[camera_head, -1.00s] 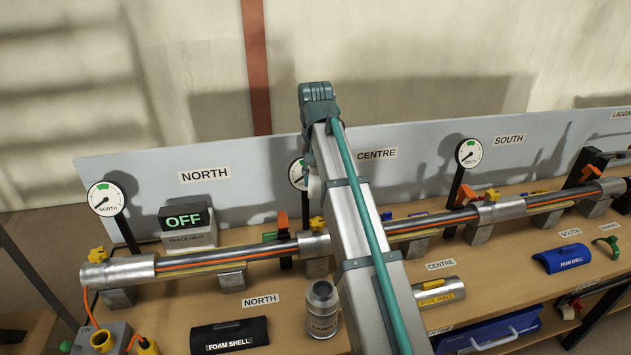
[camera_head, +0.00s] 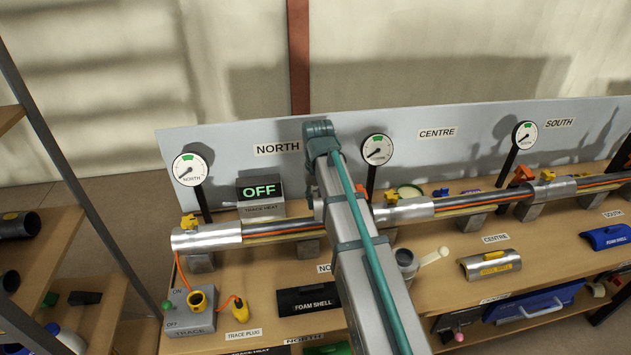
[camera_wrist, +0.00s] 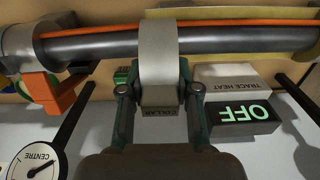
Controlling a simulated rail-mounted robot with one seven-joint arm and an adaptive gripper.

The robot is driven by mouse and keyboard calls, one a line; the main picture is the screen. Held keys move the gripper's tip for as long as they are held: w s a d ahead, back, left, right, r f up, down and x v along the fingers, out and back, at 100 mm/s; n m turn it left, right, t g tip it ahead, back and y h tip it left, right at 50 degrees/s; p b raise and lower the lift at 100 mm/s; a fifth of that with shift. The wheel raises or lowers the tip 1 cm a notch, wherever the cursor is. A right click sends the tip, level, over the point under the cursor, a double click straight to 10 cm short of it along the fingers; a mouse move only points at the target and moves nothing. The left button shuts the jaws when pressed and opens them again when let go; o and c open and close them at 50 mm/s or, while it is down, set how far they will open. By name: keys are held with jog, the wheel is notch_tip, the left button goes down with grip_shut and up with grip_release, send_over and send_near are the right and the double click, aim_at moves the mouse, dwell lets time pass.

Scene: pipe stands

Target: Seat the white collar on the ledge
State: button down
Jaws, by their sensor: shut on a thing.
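The white collar (camera_wrist: 159,55) fills the middle of the wrist view as a pale band crossing in front of the dark pipe (camera_wrist: 100,45). Its lower tab, lettered COLLAR, sits between the two fingers of my gripper (camera_wrist: 160,92), which is shut on it. I cannot tell whether the band touches the pipe. In the head view my arm hides the gripper and most of the area below it, between the NORTH and CENTRE gauges. No ledge can be made out clearly in either view.
The trace heat box reading OFF (camera_head: 260,190) stands close beside my gripper; it also shows in the wrist view (camera_wrist: 240,112). An orange clamp (camera_wrist: 52,95) and the CENTRE gauge (camera_wrist: 36,162) are on the other side. A grey pot (camera_head: 405,263) and black foam shell (camera_head: 308,302) lie in front.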

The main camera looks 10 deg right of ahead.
aim_at(318, 217)
jog(key=shift+f, duration=0.3)
jog(key=shift+a+r+p, duration=0.1)
jog(key=shift+p, duration=0.2)
jog(key=shift+f+b, duration=1.05)
jog(key=shift+f, duration=1.35)
jog(key=shift+s+f, duration=0.25)
jog(key=shift+s+f, duration=0.15)
jog(key=c, duration=1)
grip_release()
jog(key=shift+c, duration=0.2)
jog(key=o, duration=0.3)
jog(key=shift+w+f, duration=0.2)
jog(key=shift+r, duration=0.1)
jog(key=shift+w+r, duration=0.1)
jog(key=shift+r, duration=0.15)
